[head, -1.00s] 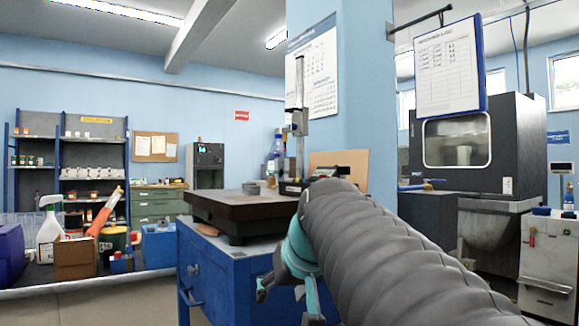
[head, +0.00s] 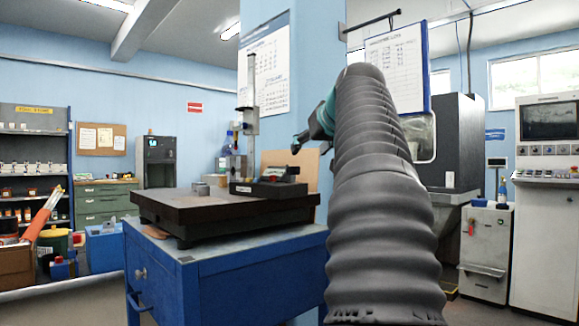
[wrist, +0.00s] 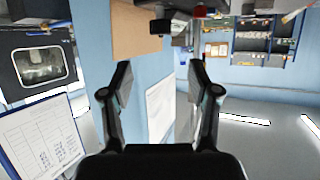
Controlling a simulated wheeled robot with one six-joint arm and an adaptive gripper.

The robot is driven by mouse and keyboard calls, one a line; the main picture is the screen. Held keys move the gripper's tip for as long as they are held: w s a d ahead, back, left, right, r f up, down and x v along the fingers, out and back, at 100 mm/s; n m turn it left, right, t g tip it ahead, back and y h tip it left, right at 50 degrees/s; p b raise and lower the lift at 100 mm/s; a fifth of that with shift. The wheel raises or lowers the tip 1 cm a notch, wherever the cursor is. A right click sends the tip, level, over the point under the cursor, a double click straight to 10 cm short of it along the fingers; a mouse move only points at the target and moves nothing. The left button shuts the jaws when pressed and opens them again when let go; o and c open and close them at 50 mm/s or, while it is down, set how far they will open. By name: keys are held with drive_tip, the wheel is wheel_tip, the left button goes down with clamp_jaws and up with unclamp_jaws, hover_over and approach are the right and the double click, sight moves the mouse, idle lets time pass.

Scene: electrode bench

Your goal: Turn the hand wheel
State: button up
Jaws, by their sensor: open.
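I cannot pick out a hand wheel for sure in either view. My gripper (head: 300,143) is raised above and slightly right of the device, seen from the side and partly hidden by my arm. In the wrist view my gripper (wrist: 160,78) is open, its two fingers well apart with nothing between them.
The plate rests on a blue cabinet (head: 240,285). A tall height gauge (head: 250,110) stands behind it beside a blue column. A brown board (head: 290,165) leans behind the device. A dark machine (head: 460,140) and a control console (head: 545,200) stand right.

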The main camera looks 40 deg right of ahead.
sight(293, 174)
drive_tip(key=x, duration=1.1)
drive_tip(key=shift+w+d+f+p, duration=0.1)
drive_tip(key=shift+w+f+p, duration=0.05)
drive_tip(key=shift+w+p, duration=0.2)
clamp_jaws()
